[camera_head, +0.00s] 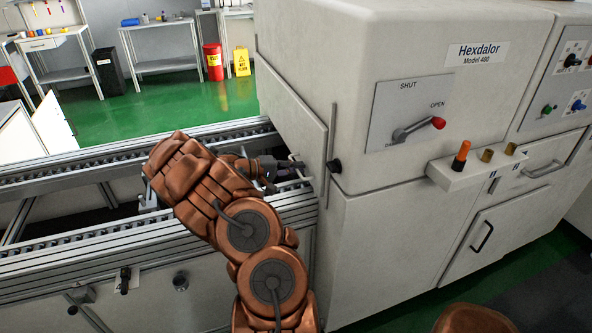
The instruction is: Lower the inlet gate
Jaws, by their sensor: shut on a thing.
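The inlet gate (288,118) is a pale flat panel on the left side of the machine, above the end of the conveyor. Its lower edge is near the conveyor's level, partly behind my arm. My copper-coloured arm reaches over the conveyor from below. My gripper (284,172) is at the gate's lower part, shut on what looks like the pale bar handle (297,157) there. The fingers are dark and small in view, so the exact grip is hard to see.
The roller conveyor (70,170) runs left from the machine (400,45). A SHUT/OPEN lever with a red end (438,122) is on the machine's front, pointing towards OPEN. A ledge (470,172) with an orange-topped handle (462,152) juts out to the right.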

